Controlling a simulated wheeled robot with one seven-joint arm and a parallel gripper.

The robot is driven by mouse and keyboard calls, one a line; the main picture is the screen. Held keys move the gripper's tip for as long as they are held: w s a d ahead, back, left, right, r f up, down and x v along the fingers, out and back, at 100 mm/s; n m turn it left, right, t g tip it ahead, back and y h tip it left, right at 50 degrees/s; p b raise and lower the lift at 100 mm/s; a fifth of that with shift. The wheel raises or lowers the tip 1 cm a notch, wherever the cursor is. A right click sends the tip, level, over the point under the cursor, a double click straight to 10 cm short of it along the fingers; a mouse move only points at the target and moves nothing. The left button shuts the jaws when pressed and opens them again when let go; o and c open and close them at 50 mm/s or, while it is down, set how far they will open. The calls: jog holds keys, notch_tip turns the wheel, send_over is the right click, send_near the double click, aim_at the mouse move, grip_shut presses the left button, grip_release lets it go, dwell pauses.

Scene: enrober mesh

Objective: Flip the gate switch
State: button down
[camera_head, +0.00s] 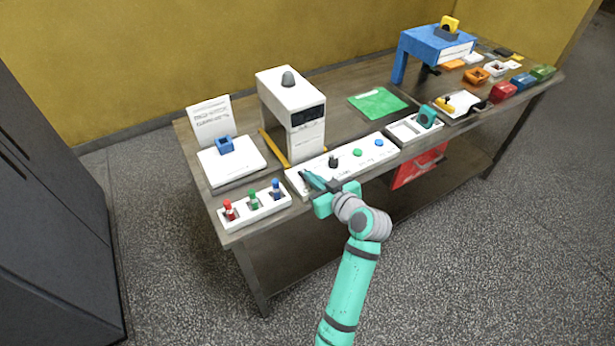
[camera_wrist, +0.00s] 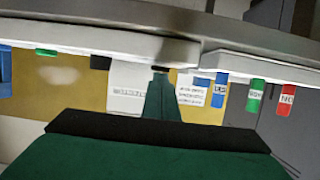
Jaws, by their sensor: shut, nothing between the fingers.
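A white control panel (camera_head: 345,160) lies along the front of the table. On it stand a small black switch-like knob (camera_head: 334,160), a green button (camera_head: 357,152) and a blue button (camera_head: 379,143). The panel's lettering is too small to read, so I cannot tell which control is the gate switch. My gripper (camera_head: 308,178) is shut and empty at the panel's left end, left of the black knob. In the wrist view its narrow fingertips (camera_wrist: 160,82) reach a small dark piece at the white panel's edge (camera_wrist: 110,43). I cannot tell whether they touch; the fingers hide that spot.
A white rack (camera_head: 254,207) with red, green and blue vials stands left of my gripper. A white machine (camera_head: 290,112) stands behind the panel. A blue cube (camera_head: 225,144) sits on a white plate. A green mat (camera_head: 377,103) lies behind. A white tray (camera_head: 405,130) adjoins the panel's right.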

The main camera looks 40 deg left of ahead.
jog(key=shift+d+f, duration=0.15)
jog(key=shift+f, duration=0.05)
jog(key=shift+w, duration=0.1)
jog(key=shift+r, duration=0.15)
jog(key=shift+r, duration=0.7)
jog(key=shift+r, duration=0.1)
jog(key=shift+r, duration=0.3)
jog(key=r, duration=0.1)
jog(key=d+r, duration=0.1)
jog(key=r, duration=0.1)
jog(key=shift+s+d+r, duration=0.15)
jog(key=shift+s+r, duration=0.05)
jog(key=shift+s, duration=0.05)
jog(key=s+d, duration=0.3)
jog(key=d, duration=0.5)
jog(key=shift+s+r, duration=0.35)
jog(key=shift+r, duration=0.1)
